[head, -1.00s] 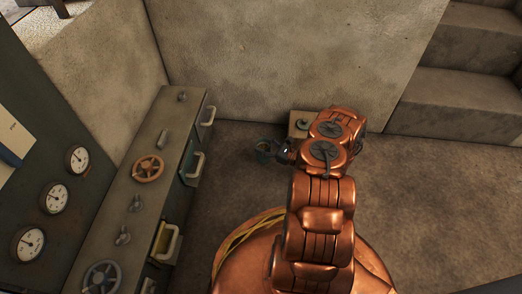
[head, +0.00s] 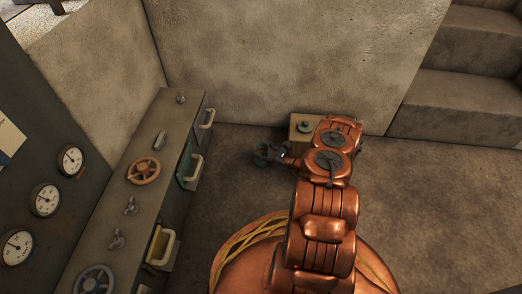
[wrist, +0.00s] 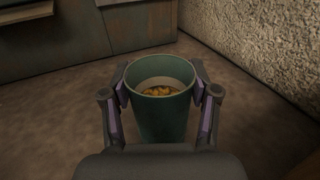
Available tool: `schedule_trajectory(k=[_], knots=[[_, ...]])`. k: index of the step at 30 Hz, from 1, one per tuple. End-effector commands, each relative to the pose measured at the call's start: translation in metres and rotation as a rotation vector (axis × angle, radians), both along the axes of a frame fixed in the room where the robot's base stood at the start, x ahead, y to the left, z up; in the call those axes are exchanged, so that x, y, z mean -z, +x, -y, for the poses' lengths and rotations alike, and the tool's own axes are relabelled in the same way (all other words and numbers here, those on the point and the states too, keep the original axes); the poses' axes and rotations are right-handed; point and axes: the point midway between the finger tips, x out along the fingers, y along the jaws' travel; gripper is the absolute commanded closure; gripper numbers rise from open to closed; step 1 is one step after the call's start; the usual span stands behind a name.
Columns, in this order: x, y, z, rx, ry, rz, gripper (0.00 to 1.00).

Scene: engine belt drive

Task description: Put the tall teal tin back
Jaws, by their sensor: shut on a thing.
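The tall teal tin (wrist: 161,115) is upright between my gripper's two fingers in the wrist view. It has no lid on, and brownish-yellow bits show inside it. My gripper (wrist: 161,96) is shut on it, one finger against each side. In the head view the tin (head: 262,156) is small and partly covered by my gripper (head: 268,155), just left of my arm. I cannot tell whether its base touches the floor.
A small box-like stand (head: 299,133) with a round teal piece on top is against the back wall, partly behind my arm. A console (head: 150,150) with handwheels, levers and drawer handles runs along the left. Concrete steps (head: 455,105) rise at right. Floor between is clear.

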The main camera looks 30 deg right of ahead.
Motion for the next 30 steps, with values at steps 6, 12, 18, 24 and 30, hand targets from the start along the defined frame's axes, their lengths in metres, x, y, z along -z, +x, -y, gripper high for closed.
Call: schedule_trajectory(k=[6,12,18,24,30], knots=[[0.001,0.000,0.000,0.000,0.000,0.000,0.22],[0.001,0.000,0.000,0.000,0.000,0.000,0.15],[0.000,0.000,0.000,0.000,0.000,0.000,0.15],[-0.004,-0.012,0.006,0.001,0.000,-0.001,0.15],[-0.005,-0.046,0.024,0.002,-0.004,-0.003,0.15]])
